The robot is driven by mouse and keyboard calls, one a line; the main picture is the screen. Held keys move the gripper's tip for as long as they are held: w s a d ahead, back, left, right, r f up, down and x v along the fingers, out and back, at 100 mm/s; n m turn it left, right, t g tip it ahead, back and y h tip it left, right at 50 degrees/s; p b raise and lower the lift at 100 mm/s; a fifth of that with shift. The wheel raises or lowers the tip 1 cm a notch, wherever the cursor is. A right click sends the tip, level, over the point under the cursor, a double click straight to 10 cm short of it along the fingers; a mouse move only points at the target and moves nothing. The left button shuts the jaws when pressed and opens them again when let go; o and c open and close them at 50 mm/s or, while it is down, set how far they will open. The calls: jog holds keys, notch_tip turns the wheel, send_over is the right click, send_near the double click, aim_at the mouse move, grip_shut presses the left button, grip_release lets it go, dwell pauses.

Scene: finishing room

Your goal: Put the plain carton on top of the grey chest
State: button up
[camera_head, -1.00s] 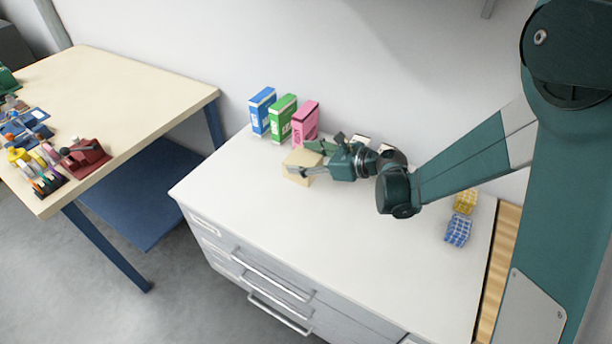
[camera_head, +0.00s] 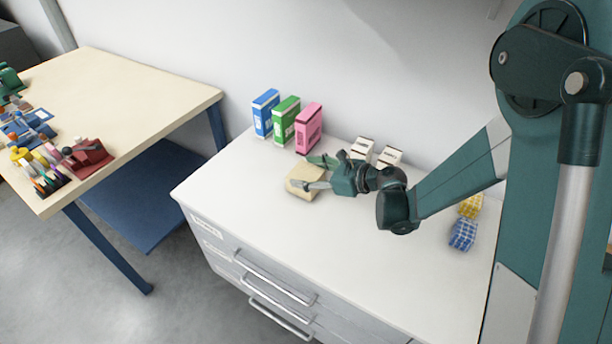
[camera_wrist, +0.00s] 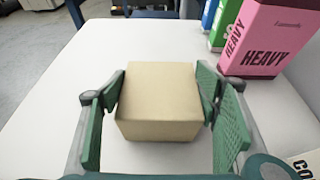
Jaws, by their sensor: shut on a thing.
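The plain carton (camera_head: 302,182), a tan box with no markings, is between the two fingers of my gripper (camera_head: 314,174), which is shut on it. In the wrist view the carton (camera_wrist: 158,98) sits between the green finger pads, one on each side. The grey chest (camera_head: 360,268) has a white top and drawers with bar handles. The carton is over the chest's top, towards its left half, at or very near the surface. I cannot tell whether its underside touches.
Blue (camera_head: 265,112), green (camera_head: 284,120) and pink (camera_head: 308,128) boxes stand behind the carton. Two small white boxes (camera_head: 362,147) are behind my gripper. Yellow (camera_head: 469,206) and blue checked (camera_head: 462,235) items lie right. The chest's front top is clear. A cluttered table (camera_head: 130,90) stands left.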

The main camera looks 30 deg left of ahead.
jog(key=shift+f, duration=0.35)
jog(key=o, duration=1)
jog(key=shift+c, duration=0.2)
jog(key=shift+r, duration=0.2)
jog(key=p+v, duration=0.2)
jog(key=v, duration=1)
jog(key=shift+f, duration=0.1)
jog(key=shift+d, duration=0.15)
